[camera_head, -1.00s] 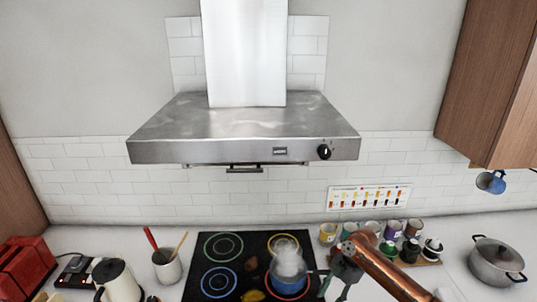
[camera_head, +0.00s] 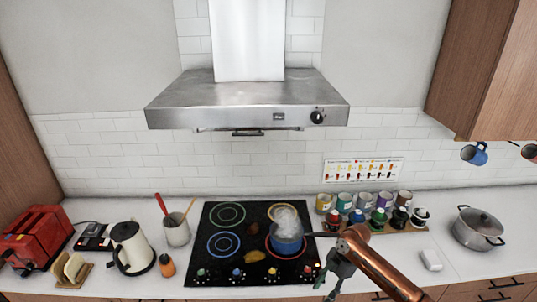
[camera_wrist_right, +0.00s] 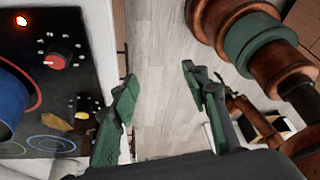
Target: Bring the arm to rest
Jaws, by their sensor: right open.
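My right arm, with copper-coloured links, comes in from the lower right in the head view. Its dark green right gripper (camera_head: 331,288) hangs near the counter's front edge, just right of the cooktop's front corner. In the right wrist view the right gripper (camera_wrist_right: 160,80) has its two fingers well apart. Nothing is between them, only the pale floor below. My left gripper is not in view.
A steaming blue pot (camera_head: 287,244) stands on the black cooktop (camera_head: 235,270), left of my gripper; its blue side (camera_wrist_right: 12,105) shows in the wrist view.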

